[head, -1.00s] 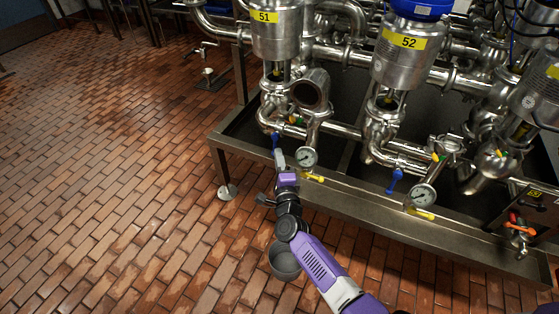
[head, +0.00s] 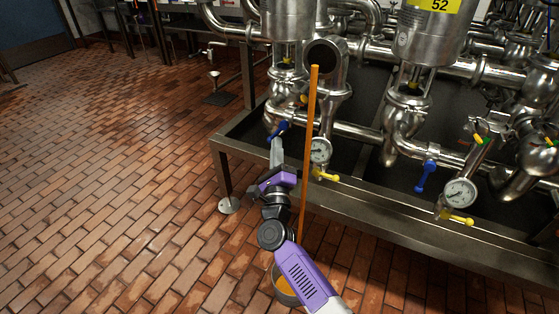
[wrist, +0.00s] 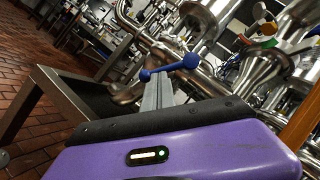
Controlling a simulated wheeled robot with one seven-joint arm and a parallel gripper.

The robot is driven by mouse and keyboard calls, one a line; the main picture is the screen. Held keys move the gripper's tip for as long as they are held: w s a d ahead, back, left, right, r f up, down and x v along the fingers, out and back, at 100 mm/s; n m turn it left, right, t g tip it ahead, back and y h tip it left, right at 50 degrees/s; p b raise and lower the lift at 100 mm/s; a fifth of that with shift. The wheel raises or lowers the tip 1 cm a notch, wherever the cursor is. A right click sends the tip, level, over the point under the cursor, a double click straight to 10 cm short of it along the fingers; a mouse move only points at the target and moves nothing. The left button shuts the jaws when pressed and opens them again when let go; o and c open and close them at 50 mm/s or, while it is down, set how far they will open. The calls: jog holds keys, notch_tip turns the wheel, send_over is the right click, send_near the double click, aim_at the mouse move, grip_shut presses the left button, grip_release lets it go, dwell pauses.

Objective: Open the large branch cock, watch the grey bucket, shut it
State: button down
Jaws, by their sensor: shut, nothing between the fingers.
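The blue cock handle (head: 278,130) sits at the left branch and is turned aslant; the wrist view shows it as a blue bar with round ends (wrist: 183,66). My gripper (head: 277,142) is shut and empty, its tips (wrist: 158,82) right at the handle; I cannot tell whether they touch. The large open pipe mouth (head: 322,55) faces me above. An orange stream (head: 309,150) falls from it towards the floor. The grey bucket (head: 276,284) stands on the floor, partly hidden by my arm, with orange liquid (head: 286,286) inside. Its fill level is hard to judge.
A gauge (head: 320,151) and a yellow handle (head: 325,175) are right of the stream. Another blue handle (head: 427,176) and gauge (head: 460,192) are farther right. The steel frame's edge (head: 360,210) runs below.

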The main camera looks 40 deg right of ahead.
jog(key=shift+w+m+b, duration=0.2)
jog(key=shift+m+b, duration=0.3)
jog(key=shift+b, duration=0.25)
jog(key=shift+r+h, duration=0.1)
jog(key=shift+h, duration=0.3)
